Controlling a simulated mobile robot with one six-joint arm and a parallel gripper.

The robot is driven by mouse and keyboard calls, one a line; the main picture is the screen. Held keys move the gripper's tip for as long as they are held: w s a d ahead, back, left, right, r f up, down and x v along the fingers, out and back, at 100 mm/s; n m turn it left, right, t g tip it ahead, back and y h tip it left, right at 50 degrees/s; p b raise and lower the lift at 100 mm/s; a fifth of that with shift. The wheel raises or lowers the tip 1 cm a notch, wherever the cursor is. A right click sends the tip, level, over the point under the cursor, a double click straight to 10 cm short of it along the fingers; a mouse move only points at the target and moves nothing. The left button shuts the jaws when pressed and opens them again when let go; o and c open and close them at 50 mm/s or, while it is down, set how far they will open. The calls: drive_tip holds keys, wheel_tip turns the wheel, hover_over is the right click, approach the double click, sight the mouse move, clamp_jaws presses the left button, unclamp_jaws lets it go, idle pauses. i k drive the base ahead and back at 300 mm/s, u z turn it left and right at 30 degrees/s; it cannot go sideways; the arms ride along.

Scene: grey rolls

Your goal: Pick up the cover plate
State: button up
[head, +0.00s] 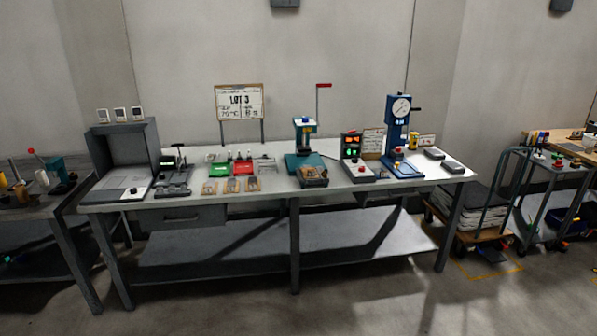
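I cannot tell for sure which item is the cover plate. Two flat grey pieces, one farther back (434,153) and one nearer (453,167), lie at the right end of the long workbench (275,188). Several small grey-and-tan pieces (231,185) lie near its front edge, left of the middle. They are too small to make out. My gripper is not in view.
On the bench stand a grey booth (124,150), green (218,168) and red (243,167) bins, a teal press (304,146), a button box (352,146) and a blue dial-gauge press (398,133). A cart (477,218) stands right. The front floor is clear.

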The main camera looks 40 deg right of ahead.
sight(305, 170)
drive_tip(key=u, duration=0.45)
drive_tip(key=i, duration=1.65)
drive_tip(key=z, duration=0.8)
drive_tip(key=i, duration=0.85)
drive_tip(key=z, duration=0.5)
